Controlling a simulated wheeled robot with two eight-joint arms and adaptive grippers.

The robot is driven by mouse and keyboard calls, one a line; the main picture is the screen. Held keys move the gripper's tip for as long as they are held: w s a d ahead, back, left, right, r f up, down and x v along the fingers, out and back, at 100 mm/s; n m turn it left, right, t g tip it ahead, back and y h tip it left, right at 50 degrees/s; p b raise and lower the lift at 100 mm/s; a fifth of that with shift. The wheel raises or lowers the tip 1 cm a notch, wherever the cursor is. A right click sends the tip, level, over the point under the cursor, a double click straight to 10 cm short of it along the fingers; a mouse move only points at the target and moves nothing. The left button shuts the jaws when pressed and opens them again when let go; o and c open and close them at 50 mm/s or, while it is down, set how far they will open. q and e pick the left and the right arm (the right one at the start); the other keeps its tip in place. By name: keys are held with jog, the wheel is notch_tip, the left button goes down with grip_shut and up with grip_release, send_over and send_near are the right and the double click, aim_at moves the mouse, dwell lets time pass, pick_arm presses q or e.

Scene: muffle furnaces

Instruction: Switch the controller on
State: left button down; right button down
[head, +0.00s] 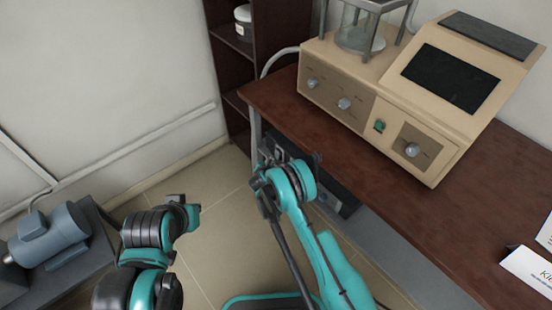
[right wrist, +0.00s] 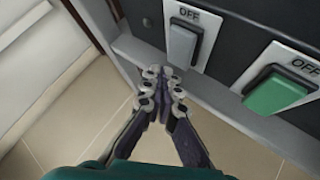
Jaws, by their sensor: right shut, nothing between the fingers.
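In the right wrist view a dark control panel (right wrist: 232,60) carries a grey rocker switch (right wrist: 182,45) and a green rocker switch (right wrist: 275,94). Each has an OFF label above it. In the head view a dark unit (head: 347,199) sits under the table's edge, partly hidden by my right arm. My right gripper (right wrist: 161,80) is shut and empty, its tips just below the grey switch and left of the green one. I cannot tell if the tips touch the panel's lower frame. My left arm shows at lower left in the head view, but I see no left gripper fingers.
A beige instrument (head: 385,85) with knobs, a small green switch and a dark screen stands on the brown table (head: 500,185). A dark shelf (head: 262,60) stands behind. A grey motor (head: 50,238) is at far left. Tiled floor lies open between.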

jog(key=shift+w+d, duration=0.25)
jog(key=shift+d, duration=0.05)
jog(key=shift+w+d+f, duration=0.1)
jog(key=shift+w+d, duration=0.1)
jog(key=shift+d, duration=0.1)
dwell(0.6)
dwell(0.3)
jog(key=shift+s+a, duration=0.5)
jog(key=shift+a, duration=0.15)
jog(key=s+a, duration=0.1)
jog(key=a, duration=0.1)
jog(key=s+a+r, duration=0.1)
jog(key=s+a, duration=0.1)
dwell(0.4)
jog(key=shift+f, duration=0.1)
